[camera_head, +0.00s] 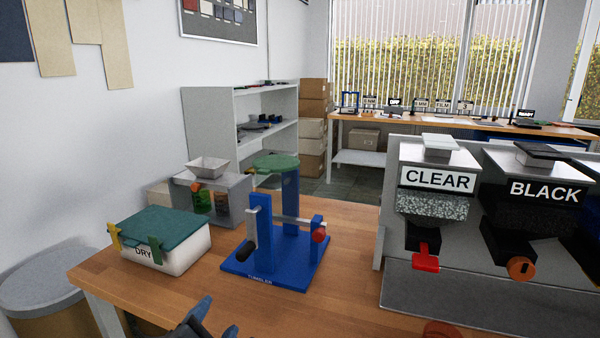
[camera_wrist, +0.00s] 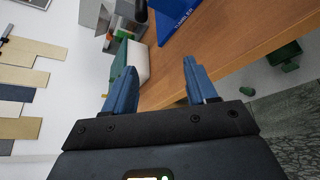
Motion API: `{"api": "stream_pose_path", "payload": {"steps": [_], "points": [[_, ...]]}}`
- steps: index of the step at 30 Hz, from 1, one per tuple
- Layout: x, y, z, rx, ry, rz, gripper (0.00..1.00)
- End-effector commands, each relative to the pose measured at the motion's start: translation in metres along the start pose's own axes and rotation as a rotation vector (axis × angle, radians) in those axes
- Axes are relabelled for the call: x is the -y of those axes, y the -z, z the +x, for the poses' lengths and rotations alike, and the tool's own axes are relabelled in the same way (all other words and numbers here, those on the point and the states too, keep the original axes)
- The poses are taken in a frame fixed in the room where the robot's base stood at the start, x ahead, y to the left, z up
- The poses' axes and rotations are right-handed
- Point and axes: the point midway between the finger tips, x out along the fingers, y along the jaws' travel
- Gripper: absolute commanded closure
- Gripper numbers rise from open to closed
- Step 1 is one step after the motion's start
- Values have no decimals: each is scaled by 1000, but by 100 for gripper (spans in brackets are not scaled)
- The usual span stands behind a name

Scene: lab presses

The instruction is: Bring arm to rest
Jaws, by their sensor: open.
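My gripper (camera_wrist: 156,84) is open and empty in the wrist view, its two blue fingers spread apart above the edge of the wooden table (camera_wrist: 225,45). In the head view my gripper (camera_head: 207,320) shows only in part at the bottom edge, in front of the table (camera_head: 190,290). The wrist view is rolled, with the wall at left and the floor at right. No object is between the fingers.
A white DRY box (camera_head: 180,255) with a green lid stands at the table's left. The blue tumbler (camera_head: 275,265) stands mid-table. CLEAR (camera_head: 437,180) and BLACK (camera_head: 543,190) dispensers stand at right. A round bin (camera_head: 45,280) is at lower left.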

Motion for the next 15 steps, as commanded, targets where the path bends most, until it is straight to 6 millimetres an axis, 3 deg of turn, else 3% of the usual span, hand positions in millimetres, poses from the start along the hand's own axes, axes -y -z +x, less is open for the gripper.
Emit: {"api": "stream_pose_path", "payload": {"steps": [8, 11, 15], "points": [[62, -2, 0, -52, 14, 120, 43], [92, -5, -4, -76, 22, 190, 43], [149, -12, -18, -119, 42, 337, 43]]}}
